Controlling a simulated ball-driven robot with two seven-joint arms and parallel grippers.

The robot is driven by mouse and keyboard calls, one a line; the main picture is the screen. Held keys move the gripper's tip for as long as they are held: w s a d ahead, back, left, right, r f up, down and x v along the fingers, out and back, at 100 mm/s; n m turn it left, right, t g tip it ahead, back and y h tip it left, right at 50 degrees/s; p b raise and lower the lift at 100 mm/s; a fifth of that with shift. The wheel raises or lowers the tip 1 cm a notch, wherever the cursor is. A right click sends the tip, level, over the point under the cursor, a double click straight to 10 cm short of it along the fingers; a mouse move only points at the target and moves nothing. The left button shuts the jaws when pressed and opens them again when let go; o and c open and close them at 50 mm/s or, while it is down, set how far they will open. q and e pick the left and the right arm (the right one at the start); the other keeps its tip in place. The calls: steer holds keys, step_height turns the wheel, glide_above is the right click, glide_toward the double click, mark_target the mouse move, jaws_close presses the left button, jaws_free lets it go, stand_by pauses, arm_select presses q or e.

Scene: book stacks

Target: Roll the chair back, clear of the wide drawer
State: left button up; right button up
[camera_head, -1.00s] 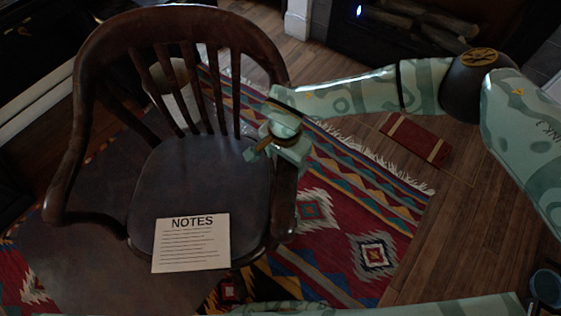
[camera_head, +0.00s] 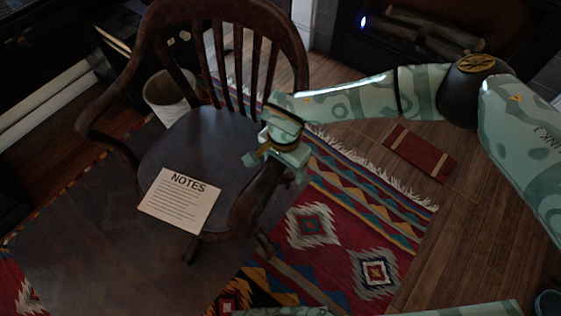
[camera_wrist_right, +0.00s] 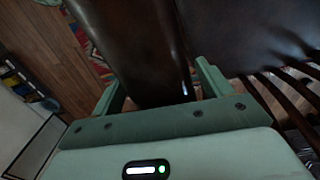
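The chair (camera_head: 198,145) is dark wood with a slatted back, curved arms and a smooth seat. It stands left of centre in the head view, its back toward the top. A paper headed NOTES (camera_head: 180,201) lies on the seat's front part. My right gripper (camera_head: 276,164) is at the chair's right-hand armrest. In the right wrist view its fingers (camera_wrist_right: 160,82) stand on both sides of the dark armrest (camera_wrist_right: 150,55), close against it. The fingertips are partly hidden in the head view. My left gripper is out of view. I cannot make out the wide drawer.
A patterned rug (camera_head: 345,225) lies under and right of the chair. A pale bin (camera_head: 168,95) stands behind the chair's left side. A red box or book (camera_head: 420,150) lies on the wooden floor, right. A fireplace with logs (camera_head: 430,30) is at the back.

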arm_select(q)
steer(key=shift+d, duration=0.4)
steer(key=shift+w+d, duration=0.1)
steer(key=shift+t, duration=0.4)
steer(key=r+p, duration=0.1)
steer(key=p, duration=0.1)
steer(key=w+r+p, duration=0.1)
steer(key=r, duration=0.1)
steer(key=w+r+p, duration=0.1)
steer(key=p, duration=0.1)
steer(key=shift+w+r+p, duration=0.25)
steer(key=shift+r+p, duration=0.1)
arm_select(e)
step_height(320, 180, up, 16)
steer(key=shift+r, duration=0.15)
steer(key=shift+a, duration=0.1)
